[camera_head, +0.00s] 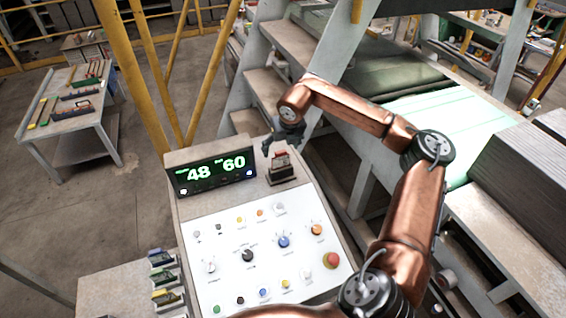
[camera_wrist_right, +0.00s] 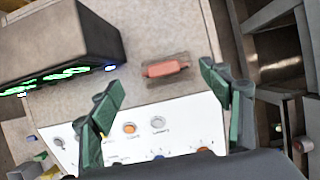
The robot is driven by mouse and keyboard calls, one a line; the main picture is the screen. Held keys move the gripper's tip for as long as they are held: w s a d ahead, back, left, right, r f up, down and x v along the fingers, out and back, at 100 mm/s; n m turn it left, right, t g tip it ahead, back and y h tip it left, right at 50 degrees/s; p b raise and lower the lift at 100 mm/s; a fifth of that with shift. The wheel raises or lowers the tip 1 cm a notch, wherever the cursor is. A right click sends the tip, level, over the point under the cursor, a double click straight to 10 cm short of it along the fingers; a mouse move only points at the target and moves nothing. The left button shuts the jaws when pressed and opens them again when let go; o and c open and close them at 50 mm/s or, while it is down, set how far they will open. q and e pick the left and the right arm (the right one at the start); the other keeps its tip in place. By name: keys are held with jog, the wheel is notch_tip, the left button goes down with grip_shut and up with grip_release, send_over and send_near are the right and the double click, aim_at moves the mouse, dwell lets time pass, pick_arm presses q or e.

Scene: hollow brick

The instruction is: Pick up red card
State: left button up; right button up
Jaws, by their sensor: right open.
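The red card (camera_head: 281,158) stands in a small dark holder (camera_head: 282,175) on the control panel, right of the display. In the right wrist view the red card (camera_wrist_right: 166,69) shows from above as a short red bar in its holder (camera_wrist_right: 160,82). My right gripper (camera_head: 274,146) is above and close beside the card. In the wrist view my right gripper (camera_wrist_right: 158,86) is open, with one green finger on each side of the card's line and nothing between them. Whether a finger touches the card cannot be told. My left gripper is not in view.
The display box (camera_head: 211,172) reads 48 and 60 and stands left of the holder. The panel (camera_head: 225,268) has several knobs and buttons. Holders with blue, green and yellow cards (camera_head: 163,278) stand at lower left. A stair frame (camera_head: 240,70) rises behind.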

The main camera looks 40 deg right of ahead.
aim_at(281, 153)
jog(key=p+x, duration=0.2)
jog(key=x, duration=0.3)
jog(key=shift+s+d+f+p, duration=0.1)
jog(key=shift+s+d+p, duration=0.2)
jog(key=shift+p, duration=0.1)
jog(key=shift+w+f, duration=0.2)
jog(key=shift+f, duration=0.1)
jog(key=shift+c, duration=0.4)
jog(key=shift+s, duration=0.1)
jog(key=shift+c, duration=0.7)
jog(key=c, duration=1)
jog(key=shift+r, duration=0.1)
notch_tip(281, 153, up, 9)
jog(key=b, duration=0.3)
jog(key=shift+r, duration=0.5)
